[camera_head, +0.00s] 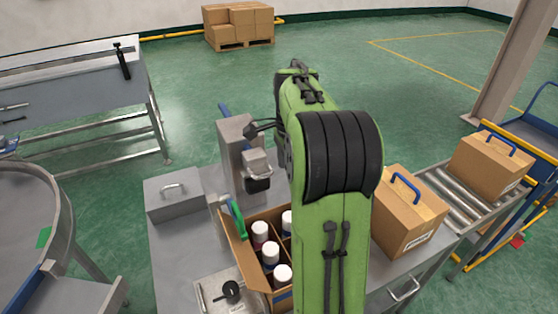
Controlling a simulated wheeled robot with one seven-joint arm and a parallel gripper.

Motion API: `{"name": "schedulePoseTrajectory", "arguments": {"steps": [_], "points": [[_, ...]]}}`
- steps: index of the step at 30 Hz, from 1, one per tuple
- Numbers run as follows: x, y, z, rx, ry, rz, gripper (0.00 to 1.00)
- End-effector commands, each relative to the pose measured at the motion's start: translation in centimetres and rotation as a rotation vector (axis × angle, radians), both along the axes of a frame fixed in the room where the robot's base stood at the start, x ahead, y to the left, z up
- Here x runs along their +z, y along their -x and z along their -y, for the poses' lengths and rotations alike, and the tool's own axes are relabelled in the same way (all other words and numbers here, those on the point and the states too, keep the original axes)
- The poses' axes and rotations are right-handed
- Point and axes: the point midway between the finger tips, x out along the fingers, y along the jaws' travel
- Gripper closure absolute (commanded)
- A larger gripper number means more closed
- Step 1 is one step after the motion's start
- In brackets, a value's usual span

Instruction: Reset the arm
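My green arm with a black ribbed elbow rises through the middle of the head view and bends away toward the far side. My gripper does not show; its end of the arm is hidden or cannot be made out. Behind the arm stands a grey crimping machine (232,138) on the metal bench (175,240). An open cardboard box (237,249) holds several white-capped cans (270,252), partly hidden by my arm. A green-handled item (237,219) shows at the box's far left edge.
A grey lidded case (173,194) sits left on the bench. Closed cartons with blue handles (408,212) stand right, one on the roller conveyor (455,195). A pillar (510,65) stands beyond.

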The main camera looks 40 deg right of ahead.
Motion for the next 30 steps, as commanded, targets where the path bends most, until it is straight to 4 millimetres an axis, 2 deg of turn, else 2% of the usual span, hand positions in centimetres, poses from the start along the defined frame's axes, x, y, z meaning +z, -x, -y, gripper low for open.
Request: {"name": "schedulePoseTrajectory", "arguments": {"steps": [8,11,14,16,21,25,27,30], "points": [[0.1,0.0,-0.3,0.014,0.003,0.003,0.23],[1.5,0.4,-2.8,0.154,0.032,0.029,0.23],[3.6,1.9,-7.7,0.454,0.094,0.081,0.23],[4.5,3.6,-11.3,0.696,0.144,0.121,0.23],[4.7,9.1,-18.2,1.265,0.281,0.219,0.23],[3.3,13.1,-21.4,1.63,0.388,0.286,0.23],[2.5,14.5,-22.3,1.764,0.431,0.311,0.23],[1.8,15.5,-22.9,1.865,0.466,0.329,0.23]]}}
